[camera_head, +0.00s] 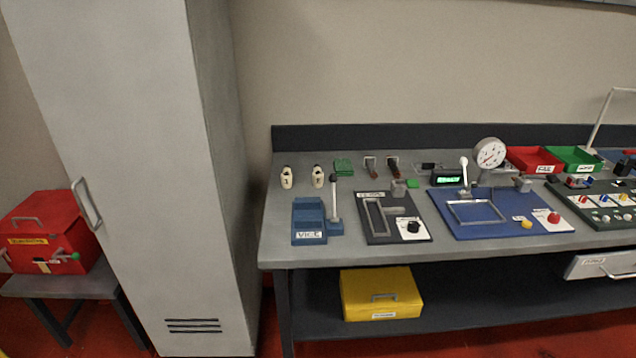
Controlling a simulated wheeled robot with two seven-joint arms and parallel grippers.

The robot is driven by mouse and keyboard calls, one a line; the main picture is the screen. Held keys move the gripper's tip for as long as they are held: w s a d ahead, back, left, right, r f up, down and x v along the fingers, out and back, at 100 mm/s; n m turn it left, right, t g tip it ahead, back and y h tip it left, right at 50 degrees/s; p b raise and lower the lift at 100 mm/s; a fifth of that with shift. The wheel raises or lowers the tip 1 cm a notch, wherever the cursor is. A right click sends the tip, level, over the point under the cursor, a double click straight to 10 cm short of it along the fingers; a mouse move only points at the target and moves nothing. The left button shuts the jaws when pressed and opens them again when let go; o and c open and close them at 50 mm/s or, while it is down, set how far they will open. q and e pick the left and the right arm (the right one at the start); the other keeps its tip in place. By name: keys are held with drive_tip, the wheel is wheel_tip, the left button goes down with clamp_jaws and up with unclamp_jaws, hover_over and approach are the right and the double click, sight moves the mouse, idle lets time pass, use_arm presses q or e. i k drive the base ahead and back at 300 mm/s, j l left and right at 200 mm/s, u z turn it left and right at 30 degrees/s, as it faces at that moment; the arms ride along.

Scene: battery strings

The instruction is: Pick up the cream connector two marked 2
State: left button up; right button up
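Two small cream connectors stand upright at the back left of the grey workbench (345,252). The left cream connector (287,178) has a dark mark on its front. The right cream connector (318,178) also has a dark mark, with something dark at its top. The marks are too small to read surely, so I cannot tell which is marked 2. Neither of my grippers is in view.
A blue vice (308,218) with an upright lever stands in front of the connectors. A green block (343,167) is to their right. A tall grey cabinet (130,150) stands left of the bench. A yellow box (380,295) sits on the lower shelf.

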sight(317, 173)
drive_tip(key=i+u, duration=0.25)
drive_tip(key=i, duration=0.2)
drive_tip(key=i+l+u, duration=0.25)
drive_tip(key=i, duration=0.2)
drive_tip(key=u, duration=0.85)
drive_tip(key=i+l, duration=0.1)
drive_tip(key=l, duration=0.2)
drive_tip(key=i+l, duration=0.15)
drive_tip(key=l, duration=0.15)
